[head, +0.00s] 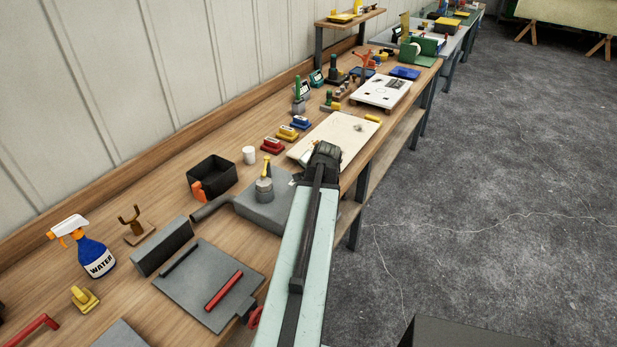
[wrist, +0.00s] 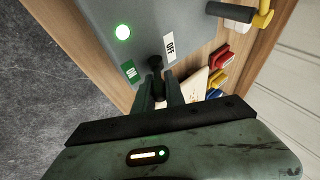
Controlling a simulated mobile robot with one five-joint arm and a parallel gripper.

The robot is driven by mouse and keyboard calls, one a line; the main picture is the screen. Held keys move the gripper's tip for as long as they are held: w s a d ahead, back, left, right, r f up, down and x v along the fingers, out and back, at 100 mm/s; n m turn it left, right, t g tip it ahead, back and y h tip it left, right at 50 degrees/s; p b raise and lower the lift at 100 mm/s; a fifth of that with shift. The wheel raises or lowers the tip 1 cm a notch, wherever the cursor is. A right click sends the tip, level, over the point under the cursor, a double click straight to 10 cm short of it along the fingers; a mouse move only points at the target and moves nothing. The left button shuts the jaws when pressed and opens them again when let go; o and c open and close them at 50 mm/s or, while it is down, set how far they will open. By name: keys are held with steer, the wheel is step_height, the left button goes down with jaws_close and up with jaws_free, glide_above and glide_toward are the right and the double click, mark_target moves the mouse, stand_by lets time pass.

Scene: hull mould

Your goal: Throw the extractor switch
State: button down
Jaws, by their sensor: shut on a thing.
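The extractor switch box (wrist: 100,25) is a grey box with a lit green lamp (wrist: 123,32). It bears a green ON label (wrist: 129,71) and a white OFF label (wrist: 170,46). A black switch lever (wrist: 155,64) stands between the two labels; which way it leans I cannot tell. My gripper (wrist: 158,80) has its fingers closed around the lever's end. In the head view the grey box (head: 280,211) sits at the bench's front edge, partly behind my arm, which hides the lever there.
A grey pot with a yellow handle (head: 264,188) stands on the box. A black bin (head: 212,177) and white cup (head: 249,155) stand behind it. A pale board (head: 335,132) lies beyond. A grey plate with a red bar (head: 212,300) lies nearer. Open floor is at right.

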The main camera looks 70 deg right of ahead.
steer(key=c, duration=1.7)
jaws_free()
steer(key=p+v, duration=0.6)
steer(key=v, duration=0.1)
steer(key=shift+s+a+r, duration=0.1)
steer(key=shift+a+r, duration=0.15)
steer(key=shift+r, duration=0.05)
